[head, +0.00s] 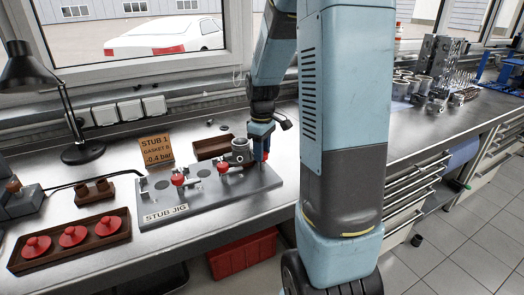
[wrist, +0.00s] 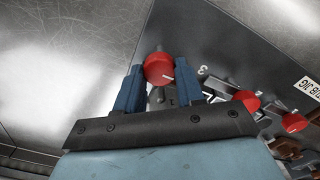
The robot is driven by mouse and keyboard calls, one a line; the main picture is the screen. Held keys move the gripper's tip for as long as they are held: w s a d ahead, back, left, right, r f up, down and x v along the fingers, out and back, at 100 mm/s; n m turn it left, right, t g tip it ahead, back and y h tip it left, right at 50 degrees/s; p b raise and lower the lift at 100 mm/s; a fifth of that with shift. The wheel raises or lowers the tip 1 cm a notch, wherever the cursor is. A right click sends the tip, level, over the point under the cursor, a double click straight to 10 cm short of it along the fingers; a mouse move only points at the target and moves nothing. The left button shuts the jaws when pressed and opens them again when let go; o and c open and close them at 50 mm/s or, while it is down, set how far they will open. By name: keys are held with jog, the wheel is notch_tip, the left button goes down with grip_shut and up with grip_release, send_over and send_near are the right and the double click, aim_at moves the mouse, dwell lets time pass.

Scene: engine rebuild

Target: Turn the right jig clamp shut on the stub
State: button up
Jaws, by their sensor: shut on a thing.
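The grey stub jig (head: 215,205) lies on the metal bench, with a row of red clamp knobs. The right clamp's red knob (wrist: 158,67) sits between the two blue fingers of my gripper (wrist: 160,76), which is shut on it. A short white line shows on the knob's right side. In the head view my gripper (head: 262,146) points down at the jig's right end and mostly hides this knob. The metal stub (head: 240,149) stands upright on the jig just left of my gripper. Whether the clamp arm bears on the stub is hidden.
The middle (head: 222,167) and left (head: 178,178) red knobs stand along the jig. A sign (head: 157,149) reading "STUB 1, GASKET B, -0.4 bar" stands behind. A wooden tray (head: 34,263) with red knobbed parts lies front left. A black lamp (head: 82,152) stands at the back left.

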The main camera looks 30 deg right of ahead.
jog(key=shift+w, duration=0.1)
jog(key=o, duration=1)
jog(key=shift+o, duration=0.2)
notch_tip(320, 180, up, 14)
dwell(0.3)
jog(key=s+a+r+m+t, duration=0.2)
jog(key=s+a, duration=0.3)
jog(key=s, duration=0.5)
jog(key=s+a+r+m+t, duration=0.2)
jog(key=s+a+m, duration=0.3)
jog(key=s, duration=0.6)
jog(key=shift+r+t, duration=0.15)
jog(key=shift+t, duration=0.65)
